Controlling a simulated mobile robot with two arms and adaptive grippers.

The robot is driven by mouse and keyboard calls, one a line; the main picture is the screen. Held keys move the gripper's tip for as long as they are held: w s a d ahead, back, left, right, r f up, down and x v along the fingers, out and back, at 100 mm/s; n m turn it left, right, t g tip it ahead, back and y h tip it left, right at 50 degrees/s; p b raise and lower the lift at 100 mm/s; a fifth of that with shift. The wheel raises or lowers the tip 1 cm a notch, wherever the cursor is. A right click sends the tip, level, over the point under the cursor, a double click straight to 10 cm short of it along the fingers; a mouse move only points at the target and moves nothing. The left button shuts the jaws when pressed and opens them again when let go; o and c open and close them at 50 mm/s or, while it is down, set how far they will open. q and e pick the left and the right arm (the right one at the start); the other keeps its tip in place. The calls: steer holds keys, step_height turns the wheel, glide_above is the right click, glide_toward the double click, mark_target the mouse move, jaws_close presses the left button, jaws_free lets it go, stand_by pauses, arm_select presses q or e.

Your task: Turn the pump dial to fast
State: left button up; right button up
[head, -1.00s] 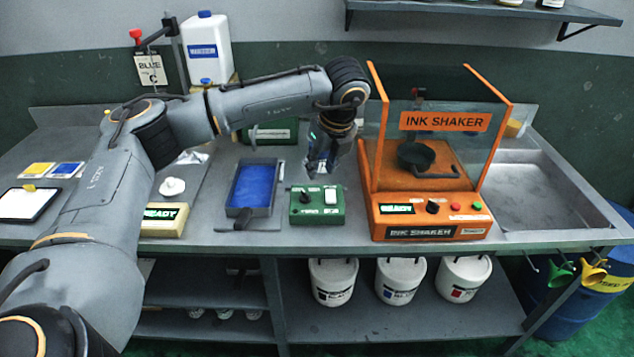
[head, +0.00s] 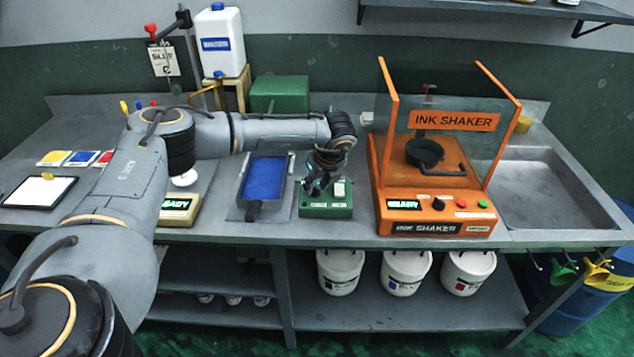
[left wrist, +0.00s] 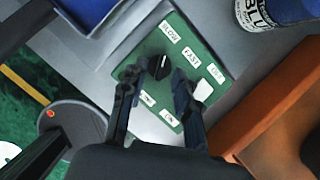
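The green pump box (head: 326,210) stands at the front of the bench in the head view. In the left wrist view the green box (left wrist: 208,60) carries white labels, among them SLOW (left wrist: 171,32) and FAST (left wrist: 184,76), and a white switch (left wrist: 203,90). The black dial (left wrist: 158,66) has a white pointer mark; which label it points at is hard to tell. My left gripper (left wrist: 160,72) is over the box, its fingers apart on either side of the dial; contact is not clear. In the head view the left gripper (head: 318,182) hides the dial. My right gripper is not in view.
A tray of blue ink (head: 264,182) lies left of the box. The orange ink shaker (head: 432,229) stands close on its right. A green block (head: 280,95) stands behind. A blue-labelled container (left wrist: 262,14) shows near the box in the left wrist view.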

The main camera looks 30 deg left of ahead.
arm_select(q)
steer(key=shift+f, duration=0.15)
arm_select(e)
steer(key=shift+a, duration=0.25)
arm_select(q)
jaws_close()
